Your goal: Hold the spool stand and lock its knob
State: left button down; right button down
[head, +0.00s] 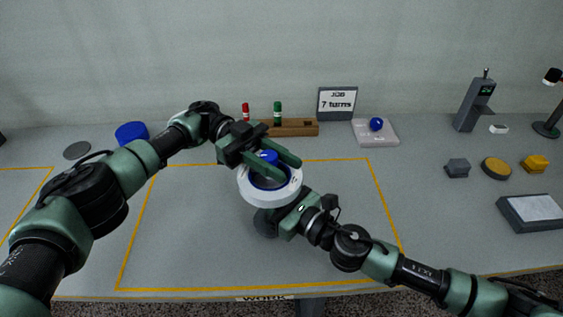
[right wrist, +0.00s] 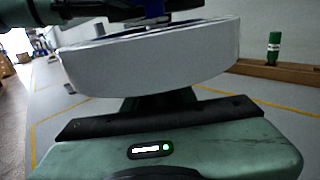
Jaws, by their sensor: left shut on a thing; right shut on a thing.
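The spool stand carries a wide white round spool (head: 270,195) with a blue knob (head: 268,156) on top and a dark base (head: 265,223) below. My left gripper (head: 278,164) is shut on the blue knob from above, its green fingers on either side of it. My right gripper (head: 282,219) is low at the right front of the stand, shut on its lower part. In the right wrist view the white spool (right wrist: 150,60) hangs over the gripper and hides its fingertips. The blue knob (right wrist: 154,9) shows only partly there.
Behind are a wooden rack (head: 295,127) with a red and a green marker, a sign (head: 337,102) reading "7 turns", and a pale tray (head: 375,133) with a blue ball-like piece. A blue cylinder (head: 131,132) stands left. The yellow-outlined area is mostly clear around the stand.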

pick_arm(q)
jog(key=shift+f+g, duration=0.1)
jog(key=shift+g, duration=0.2)
jog(key=c, duration=1)
grip_release()
notch_tip(320, 180, up, 10)
jog(key=shift+s+r, duration=0.1)
